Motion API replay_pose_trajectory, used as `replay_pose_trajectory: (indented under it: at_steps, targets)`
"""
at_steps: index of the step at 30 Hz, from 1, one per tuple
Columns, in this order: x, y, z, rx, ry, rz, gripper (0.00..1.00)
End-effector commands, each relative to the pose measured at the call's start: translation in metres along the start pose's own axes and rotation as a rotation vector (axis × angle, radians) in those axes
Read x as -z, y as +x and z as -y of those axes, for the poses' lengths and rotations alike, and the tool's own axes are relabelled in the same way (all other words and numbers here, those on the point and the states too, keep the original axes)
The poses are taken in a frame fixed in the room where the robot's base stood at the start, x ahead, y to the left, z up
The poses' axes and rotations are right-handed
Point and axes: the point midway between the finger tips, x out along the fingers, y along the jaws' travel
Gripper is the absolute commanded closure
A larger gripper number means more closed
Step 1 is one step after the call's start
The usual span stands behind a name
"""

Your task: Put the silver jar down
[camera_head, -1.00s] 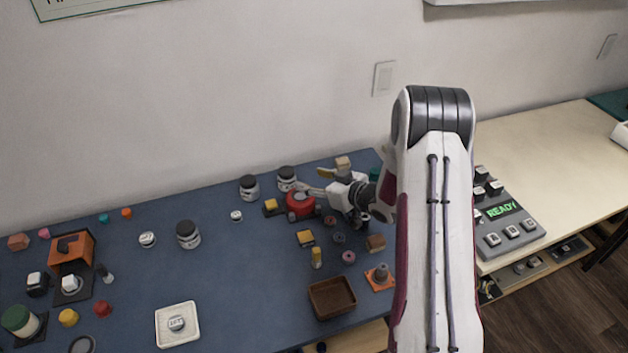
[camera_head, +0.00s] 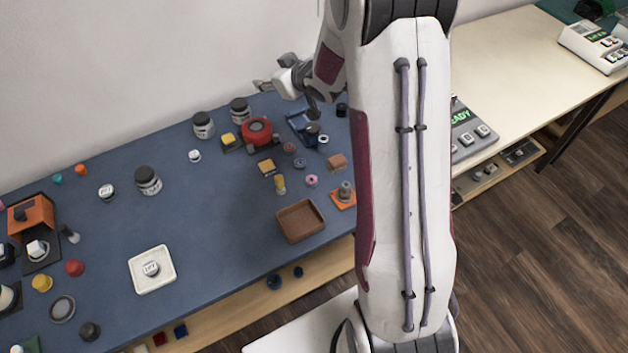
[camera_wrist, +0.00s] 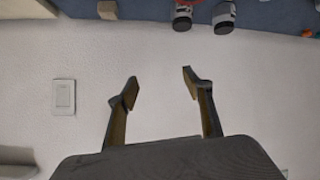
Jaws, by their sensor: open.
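My gripper (camera_head: 264,86) is raised above the back edge of the blue table, in front of the wall. In the wrist view its two fingers (camera_wrist: 160,84) are apart with only wall between them. Dark-lidded jars with pale, silvery bodies stand upright on the table: two at the back, left (camera_head: 203,126) and right (camera_head: 240,111), and one nearer (camera_head: 148,182). The back pair also shows at the top of the wrist view, left (camera_wrist: 182,16) and right (camera_wrist: 224,17), apart from the fingers. I cannot tell which is the silver jar.
A red round device (camera_head: 257,131) and a yellow-topped block (camera_head: 229,141) sit close to the back jars. A white tray (camera_head: 166,252) holds a small labelled tin (camera_head: 151,268). A brown tray (camera_head: 300,221) lies near the front edge. The middle of the table is mostly clear.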

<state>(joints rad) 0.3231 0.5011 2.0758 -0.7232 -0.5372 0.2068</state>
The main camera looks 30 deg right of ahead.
Motion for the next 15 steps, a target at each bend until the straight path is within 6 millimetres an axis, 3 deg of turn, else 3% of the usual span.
replay_pose_trajectory:
  at_steps: [4,15]
  targets:
    - [0.018,-0.028,-0.003,-0.05,0.0,0.035,0.49]
    - [0.039,-0.101,0.001,-0.147,0.029,0.136,0.49]
